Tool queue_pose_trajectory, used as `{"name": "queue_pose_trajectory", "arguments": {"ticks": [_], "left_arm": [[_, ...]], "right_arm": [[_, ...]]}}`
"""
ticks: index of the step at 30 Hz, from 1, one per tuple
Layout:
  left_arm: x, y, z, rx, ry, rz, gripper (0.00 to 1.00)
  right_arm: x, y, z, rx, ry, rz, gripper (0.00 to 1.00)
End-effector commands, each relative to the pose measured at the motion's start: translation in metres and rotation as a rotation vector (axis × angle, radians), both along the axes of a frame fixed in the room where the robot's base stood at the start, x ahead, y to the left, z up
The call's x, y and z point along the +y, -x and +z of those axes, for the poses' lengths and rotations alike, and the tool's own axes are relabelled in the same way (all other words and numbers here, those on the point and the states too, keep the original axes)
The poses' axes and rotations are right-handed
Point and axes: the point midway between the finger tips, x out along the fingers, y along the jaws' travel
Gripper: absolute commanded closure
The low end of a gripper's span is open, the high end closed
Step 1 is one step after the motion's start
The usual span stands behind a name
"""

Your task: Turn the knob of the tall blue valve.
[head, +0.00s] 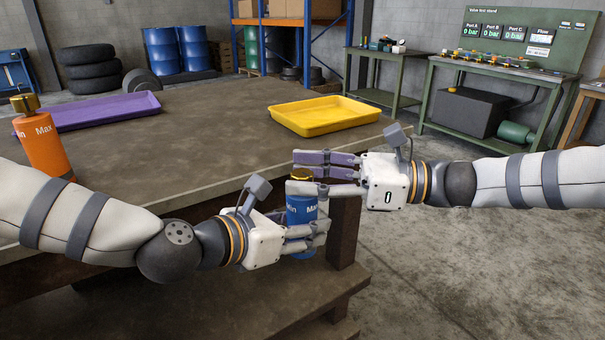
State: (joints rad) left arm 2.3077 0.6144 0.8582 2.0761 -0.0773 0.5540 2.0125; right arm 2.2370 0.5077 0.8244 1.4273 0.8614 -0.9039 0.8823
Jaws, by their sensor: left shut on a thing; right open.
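The tall blue valve (301,212) has a gold knob (302,173) on top and white lettering, partly legible as "Max", near its upper end. It stands upright, held just off the table's front edge. My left gripper (312,230) is shut on the blue valve's body, its fingers around it from the left. My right gripper (300,172) comes in from the right at the height of the gold knob. Its fingers are open, and its lower finger overlaps the knob in the picture. I cannot tell whether it touches the knob.
An orange valve (45,148) with a gold knob stands at the table's left. A purple tray (100,111) and a yellow tray (325,116) lie on the brown table (200,140). The tabletop between them is clear. A green test bench (500,70) stands at the back right.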

Motion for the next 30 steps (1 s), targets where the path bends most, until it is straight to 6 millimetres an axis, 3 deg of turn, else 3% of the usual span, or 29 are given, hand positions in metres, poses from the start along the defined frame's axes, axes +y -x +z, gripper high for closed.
{"name": "queue_pose_trajectory", "arguments": {"ticks": [12, 17, 27, 30], "left_arm": [[0.0, -0.001, 0.003, -0.006, 0.002, 0.001, 1.0], [0.0, -0.001, 0.003, -0.006, 0.002, 0.001, 1.0], [0.0, -0.001, 0.003, -0.006, 0.002, 0.001, 1.0], [0.0, -0.001, 0.003, -0.006, 0.002, 0.001, 1.0]], "right_arm": [[-0.094, 0.007, 0.002, -0.002, -0.001, -0.003, 0.53], [-0.11, 0.008, 0.001, -0.002, 0.0, -0.002, 0.53], [-0.112, 0.009, 0.001, -0.002, 0.0, -0.001, 0.53], [-0.122, 0.009, 0.001, -0.002, -0.001, -0.002, 0.53]]}}
